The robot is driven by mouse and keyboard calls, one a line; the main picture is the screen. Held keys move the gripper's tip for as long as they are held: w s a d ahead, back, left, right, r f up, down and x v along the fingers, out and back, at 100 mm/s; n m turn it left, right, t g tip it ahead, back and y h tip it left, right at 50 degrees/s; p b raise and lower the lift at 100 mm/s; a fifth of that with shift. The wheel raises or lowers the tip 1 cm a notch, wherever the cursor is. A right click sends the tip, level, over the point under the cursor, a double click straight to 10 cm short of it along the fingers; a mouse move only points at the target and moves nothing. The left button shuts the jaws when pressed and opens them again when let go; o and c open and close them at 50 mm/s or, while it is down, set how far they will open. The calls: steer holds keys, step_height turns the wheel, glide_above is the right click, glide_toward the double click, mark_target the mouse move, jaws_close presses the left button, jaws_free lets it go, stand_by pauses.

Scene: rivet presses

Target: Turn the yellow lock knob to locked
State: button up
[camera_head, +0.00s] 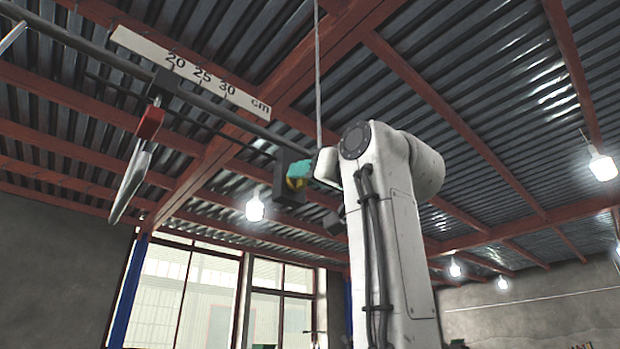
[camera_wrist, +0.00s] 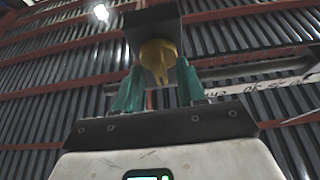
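The yellow lock knob (camera_wrist: 158,55) sits on the face of a dark block (camera_wrist: 151,21), and its narrow grip points toward the wrist camera. My gripper (camera_wrist: 160,72) has two teal fingers, one on each side of the knob. The fingers stand apart, with a gap between each finger and the narrow grip. Their tips reach close to the knob's round part; contact is not clear. In the head view, the knob (camera_head: 297,183) is a small yellow patch, partly hidden by my teal fingers (camera_head: 300,169), on the dark block (camera_head: 283,176).
A long grey bar with a white centimetre scale (camera_head: 190,72) runs to the block. A red-clamped lever (camera_head: 149,124) hangs from it at left. A thin vertical cable (camera_head: 317,70) passes close to my gripper. A blue post (camera_head: 129,290) stands lower left.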

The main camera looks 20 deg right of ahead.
steer(key=shift+c, duration=0.3)
jaws_close()
steer(key=shift+m, duration=0.5)
steer(key=m+g+h, duration=0.1)
steer(key=m+h, duration=0.2)
steer(key=m, duration=0.4)
steer(key=m+g+h, duration=0.1)
steer(key=m+h, duration=0.1)
steer(key=m, duration=0.5)
steer(key=m+g+h, duration=0.1)
steer(key=m+h, duration=0.2)
steer(key=m, duration=0.4)
steer(key=shift+s+a+r+h, duration=0.1)
steer(key=shift+a+r+h, duration=0.1)
steer(key=shift+a+h, duration=0.1)
steer(key=shift+m+g, duration=0.3)
steer(key=shift+o, duration=0.3)
jaws_free()
steer(key=shift+d, duration=0.1)
